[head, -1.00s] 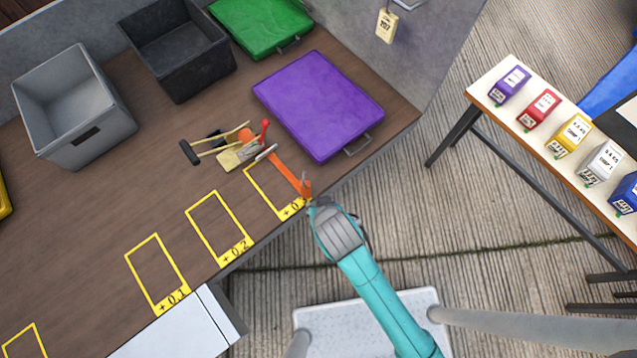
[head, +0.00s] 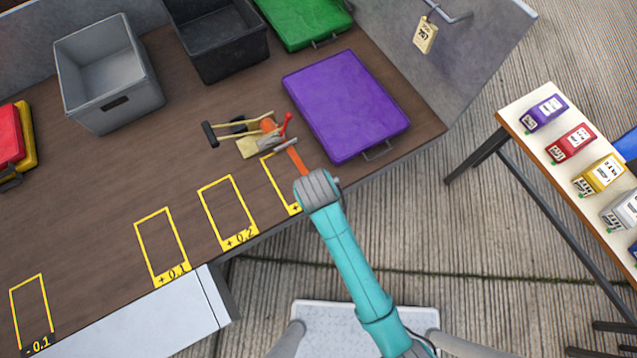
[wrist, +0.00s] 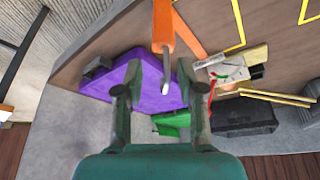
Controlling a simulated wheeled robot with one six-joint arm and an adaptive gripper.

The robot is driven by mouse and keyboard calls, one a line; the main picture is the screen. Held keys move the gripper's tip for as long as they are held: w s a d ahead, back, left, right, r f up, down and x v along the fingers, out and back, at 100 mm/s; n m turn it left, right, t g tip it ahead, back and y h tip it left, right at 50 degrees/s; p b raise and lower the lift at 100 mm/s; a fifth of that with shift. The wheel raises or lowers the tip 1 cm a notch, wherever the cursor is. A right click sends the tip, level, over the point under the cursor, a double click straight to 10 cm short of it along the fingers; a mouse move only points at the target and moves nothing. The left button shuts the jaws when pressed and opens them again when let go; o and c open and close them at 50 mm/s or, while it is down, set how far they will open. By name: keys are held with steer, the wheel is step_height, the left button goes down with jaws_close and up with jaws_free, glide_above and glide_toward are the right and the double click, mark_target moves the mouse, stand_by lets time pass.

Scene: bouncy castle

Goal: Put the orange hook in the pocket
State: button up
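The orange hook (head: 297,160) lies on the brown workbench among a cluster of tools; my arm hides its near end in the head view. In the wrist view its flat orange bar (wrist: 187,32) runs along the bench. An upright orange piece with a pale tip (wrist: 162,30) rises toward the camera, seemingly the hook's bent end. My gripper (wrist: 160,78) is open, with a finger on either side of that tip in the picture; I see no clear contact. The fingers are hidden in the head view. I cannot make out a pocket.
Tools with yellow handles (head: 245,128) and a red-handled tool (head: 286,124) lie against the hook. A purple case (head: 345,105) is close on the right. Grey (head: 108,80) and black (head: 215,45) bins stand behind. The bench's front-left has free room between yellow outlines.

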steer(key=shift+w+a+x, duration=0.1)
steer(key=shift+a+x, duration=0.1)
steer(key=shift+x, duration=1.1)
steer(key=shift+w+a+x, duration=0.15)
steer(key=shift+x, duration=1.15)
steer(key=shift+r, duration=0.1)
jaws_close()
